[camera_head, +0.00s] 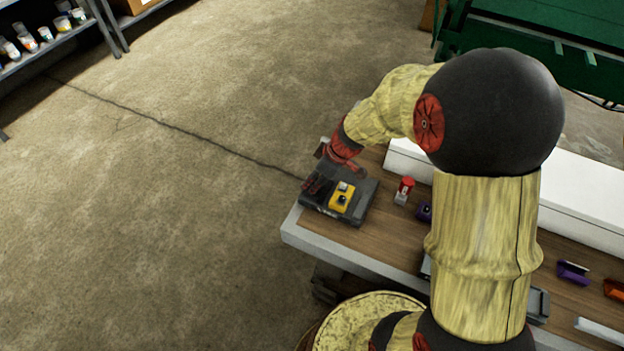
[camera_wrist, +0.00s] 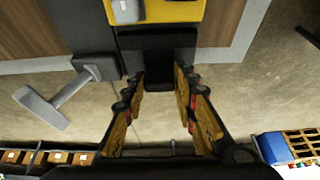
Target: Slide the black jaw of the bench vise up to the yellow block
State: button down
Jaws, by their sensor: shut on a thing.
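The bench vise (camera_head: 362,194) sits at the left end of the workbench, a dark flat body. The yellow block (camera_head: 339,200) stands on it, with a grey piece on top; it also shows at the top of the wrist view (camera_wrist: 172,11). The black jaw (camera_wrist: 158,44) is just below the block in the wrist view, with at most a narrow dark gap; I cannot tell whether they touch. My gripper (camera_wrist: 160,82) is shut on the black jaw, one finger on each side. In the head view my gripper (camera_head: 317,184) is at the vise's outer left end, partly hidden.
A grey T-shaped handle (camera_wrist: 58,97) projects beside the vise. Open concrete floor (camera_head: 170,220) lies left; shelves (camera_head: 50,40) stand far off.

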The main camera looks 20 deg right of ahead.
aim_at(323, 190)
jog(key=s+d+b, duration=0.2)
jog(key=s+d, duration=0.1)
jog(key=shift+d, duration=0.1)
jog(key=c, duration=1.5)
grip_release()
jog(key=shift+o, duration=0.2)
jog(key=v, duration=1.2)
